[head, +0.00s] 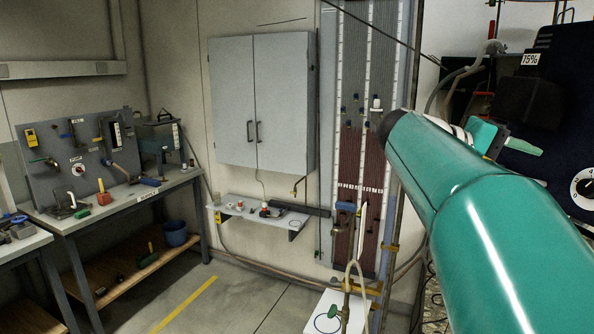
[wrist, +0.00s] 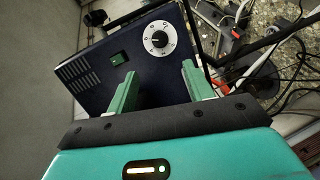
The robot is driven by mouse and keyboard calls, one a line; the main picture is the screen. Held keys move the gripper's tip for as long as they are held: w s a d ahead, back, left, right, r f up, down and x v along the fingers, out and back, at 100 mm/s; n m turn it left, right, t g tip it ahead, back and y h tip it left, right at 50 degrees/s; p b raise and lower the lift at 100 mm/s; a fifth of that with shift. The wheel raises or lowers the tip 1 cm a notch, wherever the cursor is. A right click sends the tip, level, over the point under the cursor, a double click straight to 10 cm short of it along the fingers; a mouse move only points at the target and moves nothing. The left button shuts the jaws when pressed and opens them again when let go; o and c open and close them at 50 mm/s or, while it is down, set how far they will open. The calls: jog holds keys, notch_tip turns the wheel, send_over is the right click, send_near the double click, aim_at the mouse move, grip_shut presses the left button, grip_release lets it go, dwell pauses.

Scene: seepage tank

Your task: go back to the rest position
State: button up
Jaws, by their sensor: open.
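My gripper (wrist: 155,90) shows in the wrist view as two green fingers standing apart with nothing between them. It is open and empty. In front of it is a dark blue box with a white round dial (wrist: 157,39) and a small green switch. I cannot tell if the fingers touch the box. In the head view my green arm fills the right side, and a green finger of my gripper (head: 515,143) shows beyond it, close to the dark blue box (head: 555,165).
A workbench (head: 120,203) with a tool panel stands at the left. A grey wall cabinet (head: 262,100) hangs above a small shelf (head: 240,215). Loose cables (wrist: 290,80) lie at the wrist view's right. Floor is clear mid-left.

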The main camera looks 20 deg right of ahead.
jog(key=s+a+f+n+t+y, duration=0.1)
jog(key=a+f+n+t+y, duration=0.2)
jog(key=a+f, duration=1.2)
jog(key=s+a+f+n+t+y, duration=0.1)
jog(key=a+f+n+t+y, duration=0.2)
jog(key=a+f+t+y, duration=0.5)
jog(key=a+f+y, duration=0.1)
jog(key=a+f, duration=0.2)
jog(key=a, duration=0.3)
jog(key=a+f+y, duration=0.2)
jog(key=a+f, duration=0.1)
jog(key=a, duration=0.4)
jog(key=shift+a+f, duration=0.3)
jog(key=shift+f, duration=0.05)
jog(key=c, duration=0.3)
jog(key=shift+c, duration=0.2)
jog(key=shift+a, duration=0.15)
